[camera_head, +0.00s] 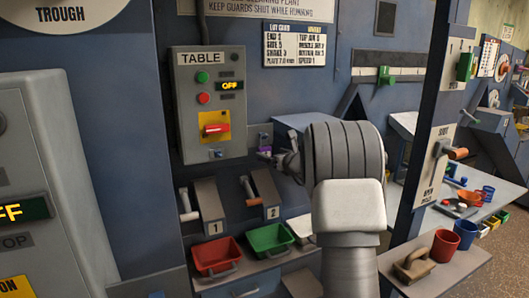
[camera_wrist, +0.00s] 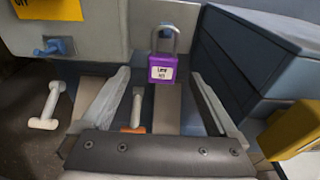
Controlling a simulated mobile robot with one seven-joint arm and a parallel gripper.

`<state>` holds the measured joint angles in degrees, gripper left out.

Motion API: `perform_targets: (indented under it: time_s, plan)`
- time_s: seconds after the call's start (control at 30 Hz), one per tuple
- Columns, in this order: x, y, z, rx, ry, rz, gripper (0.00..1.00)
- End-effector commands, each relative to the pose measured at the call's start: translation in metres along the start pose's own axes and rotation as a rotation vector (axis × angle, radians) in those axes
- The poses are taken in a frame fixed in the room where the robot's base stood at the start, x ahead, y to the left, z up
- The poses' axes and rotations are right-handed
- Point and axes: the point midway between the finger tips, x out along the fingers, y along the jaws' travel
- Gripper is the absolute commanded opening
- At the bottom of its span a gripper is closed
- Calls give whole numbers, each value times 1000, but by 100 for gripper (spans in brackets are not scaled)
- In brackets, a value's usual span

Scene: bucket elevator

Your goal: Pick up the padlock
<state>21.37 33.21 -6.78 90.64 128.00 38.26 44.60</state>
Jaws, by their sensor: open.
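The purple padlock (camera_wrist: 163,69) has a grey shackle on top and a white label on its front. It is upright in the wrist view, at the lower edge of a grey panel. My gripper (camera_wrist: 161,78) is open, with one finger on each side of the padlock's line in the wrist view. The padlock appears just beyond the fingertips, and I see no contact. My arm hides part of the panel in the head view.
The TABLE box (camera_head: 209,104) has a red switch handle. Below are levers 1 (camera_head: 186,205) and 2 (camera_head: 249,188), with a red bin (camera_head: 216,257) and a green bin (camera_head: 270,239). A blue post (camera_head: 428,120) stands right of my arm.

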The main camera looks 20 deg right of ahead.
Motion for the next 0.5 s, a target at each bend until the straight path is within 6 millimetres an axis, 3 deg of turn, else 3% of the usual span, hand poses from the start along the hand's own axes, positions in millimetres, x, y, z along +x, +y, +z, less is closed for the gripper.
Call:
perform_targets:
  time_s: [0.5]
  plan:
    - [49,-5,-1,0,0,0,95]
